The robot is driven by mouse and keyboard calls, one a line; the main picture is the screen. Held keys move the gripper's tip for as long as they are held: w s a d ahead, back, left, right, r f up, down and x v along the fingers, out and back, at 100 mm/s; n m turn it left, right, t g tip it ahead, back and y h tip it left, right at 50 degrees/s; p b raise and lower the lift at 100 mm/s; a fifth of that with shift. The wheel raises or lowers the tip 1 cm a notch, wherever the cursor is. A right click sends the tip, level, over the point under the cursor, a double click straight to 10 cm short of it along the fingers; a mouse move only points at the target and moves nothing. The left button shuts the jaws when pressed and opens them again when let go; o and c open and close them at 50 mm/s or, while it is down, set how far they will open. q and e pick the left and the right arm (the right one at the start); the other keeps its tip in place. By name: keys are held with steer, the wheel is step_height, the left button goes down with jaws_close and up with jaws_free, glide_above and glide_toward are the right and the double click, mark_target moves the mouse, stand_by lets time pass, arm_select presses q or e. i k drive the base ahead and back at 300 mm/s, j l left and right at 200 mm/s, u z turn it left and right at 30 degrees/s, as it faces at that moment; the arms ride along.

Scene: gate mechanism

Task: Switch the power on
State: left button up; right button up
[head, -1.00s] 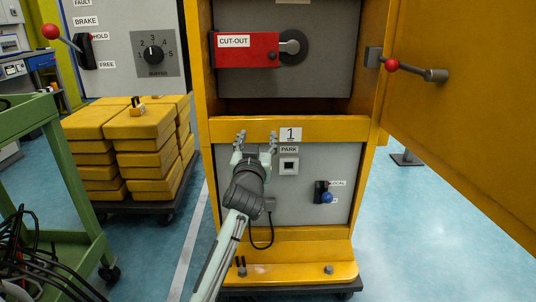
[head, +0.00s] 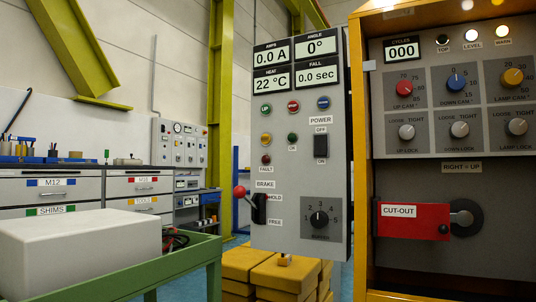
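The power switch (head: 320,146) is a black rocker on the grey control panel (head: 285,215) in the middle of the head view. It sits under a POWER label, with OFF above it and ON at its lower end. I cannot tell which way it is set. The panel's displays (head: 297,63) read 0.0 A, 0°, 22 °C and 0.0 sec. Green, red and blue buttons (head: 293,106) sit above a row of small lamps at the left of the switch. Neither of my grippers is in view.
A red-knobbed brake lever (head: 240,192) sticks out at the panel's lower left, beside a numbered dial (head: 319,219). The yellow cabinet (head: 361,150) at right holds knobs and a red CUT-OUT bar (head: 414,219). A green cart (head: 150,275) with a pale box stands at left.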

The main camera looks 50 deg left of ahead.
mark_target(320, 142)
steer(key=j+u, duration=0.1)
steer(key=u, duration=0.3)
steer(key=j+u, duration=0.15)
steer(key=u, duration=0.3)
steer(key=i+u, duration=0.1)
steer(key=u, duration=0.3)
steer(key=j, duration=0.05)
